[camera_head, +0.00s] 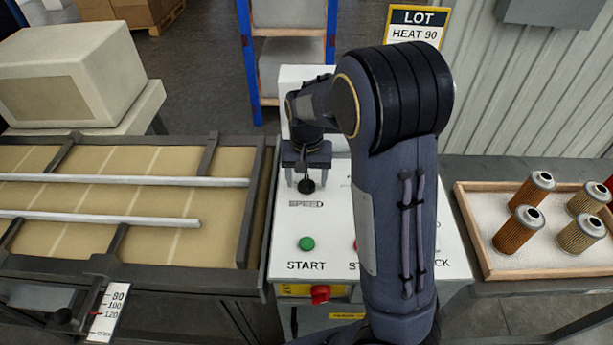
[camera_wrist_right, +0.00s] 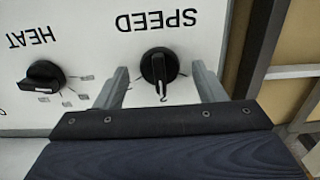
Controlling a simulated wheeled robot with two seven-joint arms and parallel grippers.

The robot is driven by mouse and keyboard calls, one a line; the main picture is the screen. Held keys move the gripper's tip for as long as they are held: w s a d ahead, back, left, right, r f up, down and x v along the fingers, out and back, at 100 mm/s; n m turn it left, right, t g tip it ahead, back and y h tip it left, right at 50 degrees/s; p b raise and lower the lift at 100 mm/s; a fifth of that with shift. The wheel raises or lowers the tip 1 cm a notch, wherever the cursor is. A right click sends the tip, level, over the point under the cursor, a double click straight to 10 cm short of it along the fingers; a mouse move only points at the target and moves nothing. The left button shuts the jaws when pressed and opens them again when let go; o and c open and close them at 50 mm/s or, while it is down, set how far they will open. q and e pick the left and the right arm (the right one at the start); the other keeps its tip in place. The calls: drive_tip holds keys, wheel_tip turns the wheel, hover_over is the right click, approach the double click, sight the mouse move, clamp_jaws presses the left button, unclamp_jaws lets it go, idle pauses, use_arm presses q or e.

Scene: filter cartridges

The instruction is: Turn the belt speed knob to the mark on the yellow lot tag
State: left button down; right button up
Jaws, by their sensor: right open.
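The speed knob (camera_wrist_right: 158,66) is black and round, under the printed word SPEED, which reads upside down in the right wrist view. Its white pointer line points down in that view, toward a mark like a "2". The knob also shows in the head view (camera_head: 306,186). My right gripper (camera_head: 306,172) is open over the panel, one finger on each side of the knob, with visible gaps. The yellow-edged lot tag (camera_head: 414,25) hangs at the back and reads LOT, HEAT 90; I see no speed value on it. My left gripper is out of view.
A black heat knob (camera_wrist_right: 45,75) sits beside the speed knob. The panel has a green START button (camera_head: 307,243) and a red knob (camera_head: 320,293) below. A conveyor (camera_head: 120,256) stands left; a cartridge tray (camera_head: 478,232) stands right. My right arm hides part of the panel.

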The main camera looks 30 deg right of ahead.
drive_tip(key=c, duration=1)
drive_tip(key=shift+n, duration=0.4)
drive_tip(key=n, duration=0.5)
drive_tip(key=shift+n+b, duration=0.35)
drive_tip(key=shift+n, duration=0.05)
drive_tip(key=n, duration=0.5)
drive_tip(key=shift+n, duration=0.3)
drive_tip(key=o, duration=1)
